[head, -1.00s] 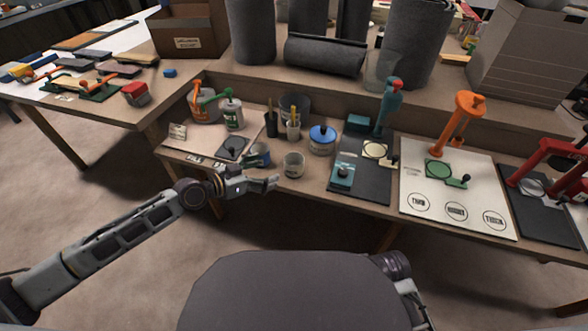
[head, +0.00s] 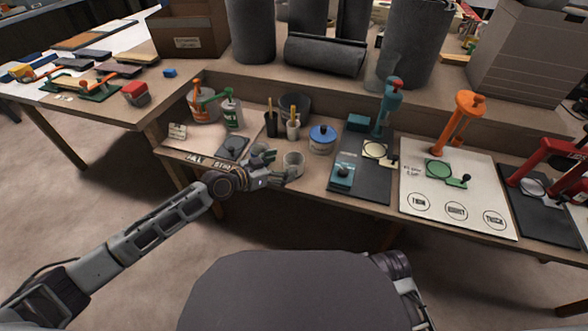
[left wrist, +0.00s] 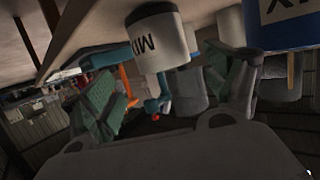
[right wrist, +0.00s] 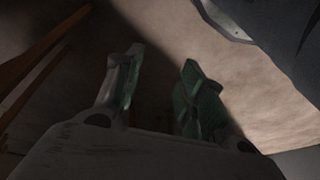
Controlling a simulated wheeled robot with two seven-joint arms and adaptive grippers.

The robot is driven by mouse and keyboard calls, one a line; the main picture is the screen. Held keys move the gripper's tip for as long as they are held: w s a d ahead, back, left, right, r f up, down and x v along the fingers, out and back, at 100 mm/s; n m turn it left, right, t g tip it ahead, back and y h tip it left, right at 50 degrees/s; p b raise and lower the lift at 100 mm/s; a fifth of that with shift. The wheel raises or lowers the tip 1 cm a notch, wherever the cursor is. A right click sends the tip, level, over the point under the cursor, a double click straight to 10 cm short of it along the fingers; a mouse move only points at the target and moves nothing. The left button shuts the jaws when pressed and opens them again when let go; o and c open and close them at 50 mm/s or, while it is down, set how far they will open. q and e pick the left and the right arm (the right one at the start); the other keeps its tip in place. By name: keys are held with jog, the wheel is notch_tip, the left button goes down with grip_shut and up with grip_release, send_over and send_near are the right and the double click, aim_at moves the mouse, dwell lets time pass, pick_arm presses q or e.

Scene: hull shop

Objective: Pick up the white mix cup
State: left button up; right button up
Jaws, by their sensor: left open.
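The white mix cup (head: 293,163) stands upright near the front edge of the workbench. In the left wrist view the cup (left wrist: 157,40) is large, with dark letters on its side, and lies between the directions of the two fingers. My left gripper (head: 289,177) is open and empty, just in front of the cup and close to it. Its green-padded fingers (left wrist: 165,88) are spread apart in the left wrist view; I cannot tell whether they touch the cup. My right gripper (right wrist: 159,80) is open and empty above the floor.
A blue tin (left wrist: 292,22) stands close beside the cup. A blue-lidded pot (head: 321,140) is to the cup's right, with brush holders (head: 293,129) behind. A dark mat (head: 376,180) with a teal stand (head: 387,105) lies further right.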

aim_at(286, 164)
pick_arm(q)
jog(key=shift+w+d+f, duration=0.15)
jog(key=shift+w+d, duration=0.1)
jog(key=shift+d, duration=0.15)
pick_arm(e)
jog(key=shift+r, duration=0.25)
pick_arm(q)
jog(key=shift+w, duration=0.1)
pick_arm(e)
jog(key=shift+s+f, duration=0.25)
pick_arm(q)
jog(key=shift+w+d+f, duration=0.3)
jog(key=shift+d+f, duration=0.05)
jog(key=shift+w+d+f+b, duration=0.2)
jog(key=shift+w+f+b, duration=0.05)
jog(key=shift+b, duration=0.1)
jog(key=shift+x, duration=1.15)
jog(key=shift+w+d+f+b, duration=0.25)
jog(key=shift+w+b, duration=0.05)
pick_arm(e)
jog(key=shift+w+a+r, duration=0.15)
jog(key=shift+r, duration=0.8)
pick_arm(q)
jog(key=c, duration=1.1)
